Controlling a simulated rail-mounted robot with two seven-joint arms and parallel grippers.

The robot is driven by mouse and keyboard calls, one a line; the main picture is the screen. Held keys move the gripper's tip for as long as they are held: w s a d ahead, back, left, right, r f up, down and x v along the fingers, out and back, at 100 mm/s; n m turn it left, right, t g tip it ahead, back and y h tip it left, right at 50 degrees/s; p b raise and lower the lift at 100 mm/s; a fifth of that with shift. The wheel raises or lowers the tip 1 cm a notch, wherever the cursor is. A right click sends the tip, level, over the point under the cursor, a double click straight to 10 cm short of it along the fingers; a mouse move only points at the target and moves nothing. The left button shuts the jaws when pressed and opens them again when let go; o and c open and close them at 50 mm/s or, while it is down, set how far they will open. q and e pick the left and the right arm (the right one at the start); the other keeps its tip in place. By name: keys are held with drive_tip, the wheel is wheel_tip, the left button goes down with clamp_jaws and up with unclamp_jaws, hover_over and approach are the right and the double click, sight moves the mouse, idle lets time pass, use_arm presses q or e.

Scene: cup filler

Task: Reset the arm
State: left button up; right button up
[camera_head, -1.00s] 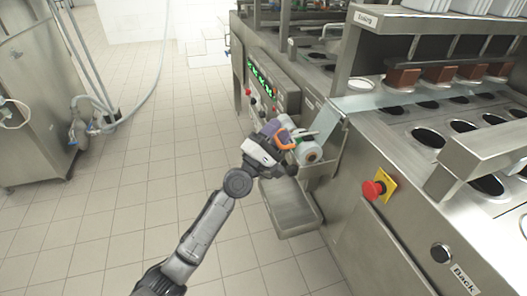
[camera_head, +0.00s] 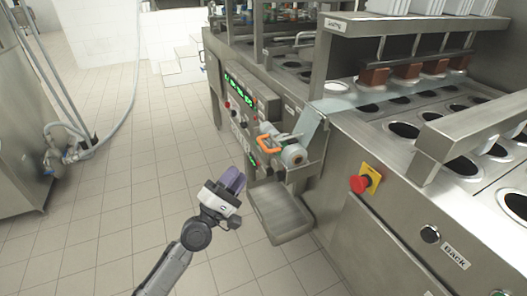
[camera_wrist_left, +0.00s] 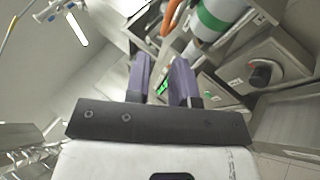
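My left arm reaches up from the bottom of the head view. Its gripper (camera_head: 232,180) has purple fingers and hangs over the tiled floor, left of the cup filler and apart from it. In the left wrist view the two fingers (camera_wrist_left: 164,82) stand apart with a gap between them, and nothing is held. The orange handle (camera_head: 270,143) sits by the white roll (camera_head: 293,155) on the side of the machine. It also shows beyond the fingers in the wrist view (camera_wrist_left: 171,17). My right gripper is not in view.
A metal tray (camera_head: 281,212) juts from the machine's side below the roll. The cup filler (camera_head: 385,215) fills the right, with a red stop button (camera_head: 359,184). A steel cabinet (camera_head: 20,120) with a hose stands at the left. The tiled floor (camera_head: 110,220) between is clear.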

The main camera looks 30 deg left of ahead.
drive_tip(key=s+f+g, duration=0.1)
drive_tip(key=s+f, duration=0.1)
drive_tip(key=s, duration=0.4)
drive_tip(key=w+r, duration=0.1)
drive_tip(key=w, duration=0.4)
use_arm(q)
drive_tip(key=s+d+f+m+g, duration=0.3)
drive_tip(key=f+m+g, duration=0.25)
drive_tip(key=m, duration=0.45)
drive_tip(key=s+d+f+m+g, duration=0.2)
drive_tip(key=d+f+m+g, duration=0.3)
drive_tip(key=m, duration=0.6)
drive_tip(key=s+r+g+y+p, duration=0.2)
drive_tip(key=s+r+g+p, duration=0.1)
drive_tip(key=s+p, duration=0.65)
drive_tip(key=s+r+g+y+p, duration=0.1)
drive_tip(key=s+r+g+p, duration=0.2)
drive_tip(key=s+p, duration=0.7)
drive_tip(key=s+r+g+y+p, duration=0.25)
drive_tip(key=s+p, duration=0.55)
drive_tip(key=s, duration=0.4)
wheel_tip(320, 180, up, 37)
drive_tip(key=p, duration=3.7)
drive_tip(key=shift+n+g+p, duration=0.3)
drive_tip(key=shift+n+g, duration=0.1)
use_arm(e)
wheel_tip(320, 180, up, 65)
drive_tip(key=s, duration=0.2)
